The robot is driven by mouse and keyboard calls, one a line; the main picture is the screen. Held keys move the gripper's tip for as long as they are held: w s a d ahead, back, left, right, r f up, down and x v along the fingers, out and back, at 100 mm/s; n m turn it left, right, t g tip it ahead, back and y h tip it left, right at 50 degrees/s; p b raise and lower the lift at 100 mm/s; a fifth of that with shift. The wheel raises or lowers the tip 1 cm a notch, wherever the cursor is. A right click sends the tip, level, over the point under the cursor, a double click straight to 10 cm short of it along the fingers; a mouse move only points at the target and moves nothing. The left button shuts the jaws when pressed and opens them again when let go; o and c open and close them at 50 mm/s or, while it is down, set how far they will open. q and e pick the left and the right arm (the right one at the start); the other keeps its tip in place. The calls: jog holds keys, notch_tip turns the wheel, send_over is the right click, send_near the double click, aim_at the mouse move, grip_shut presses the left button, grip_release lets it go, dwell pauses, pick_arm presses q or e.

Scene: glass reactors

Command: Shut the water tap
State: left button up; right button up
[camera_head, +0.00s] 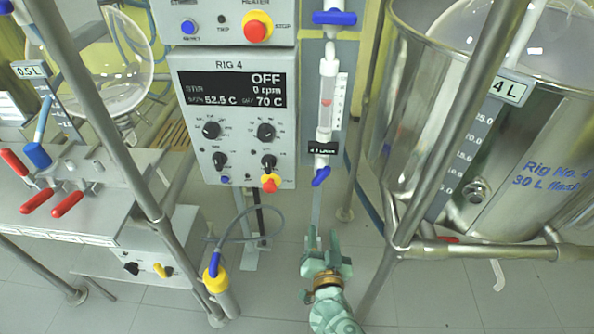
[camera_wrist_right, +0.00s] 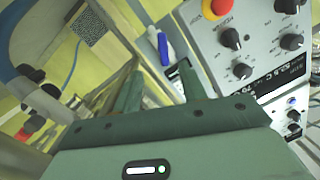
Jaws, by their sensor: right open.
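A clear flow meter tube (camera_head: 327,95) with a white scale hangs right of the control box. A blue tap handle (camera_head: 321,177) sits at its lower end, slanted. Another blue handle (camera_head: 335,17) lies crosswise at its upper end. I cannot tell from labels which one is the water tap. My right gripper (camera_head: 323,241) is open and empty, below the lower handle and apart from it. In the right wrist view a blue handle (camera_wrist_right: 163,50) shows beyond the green fingers (camera_wrist_right: 162,95). My left gripper is not in view.
The RIG 4 control box (camera_head: 232,115) with knobs stands left of the meter. A steel vessel (camera_head: 480,130) fills the right. Metal frame posts (camera_head: 445,130) stand close on the right. Red-handled clamps (camera_head: 67,204) and a yellow-collared bottle (camera_head: 216,282) are at left.

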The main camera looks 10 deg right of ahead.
jog(key=w+r+m+h, duration=0.2)
jog(key=w, duration=0.1)
jog(key=b, duration=0.4)
send_near(322, 180)
jog(key=w, duration=0.2)
jog(key=b+x, duration=0.1)
jog(key=x, duration=0.1)
jog(key=b+x, duration=0.1)
jog(key=x, duration=0.2)
jog(key=b+x, duration=0.1)
jog(key=x, duration=0.2)
jog(key=shift+w+d+r, duration=0.1)
jog(key=shift+w+d, duration=0.05)
jog(key=shift+d, duration=0.2)
jog(key=shift+w+d+r+b, duration=0.15)
jog(key=shift+w+r+b, duration=0.05)
jog(key=shift+w+b, duration=0.2)
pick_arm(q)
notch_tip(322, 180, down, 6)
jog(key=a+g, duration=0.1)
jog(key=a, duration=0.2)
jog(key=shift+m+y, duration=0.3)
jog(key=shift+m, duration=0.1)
pick_arm(e)
jog(key=shift+r, duration=0.1)
jog(key=shift+c, duration=0.3)
jog(key=c, duration=0.8)
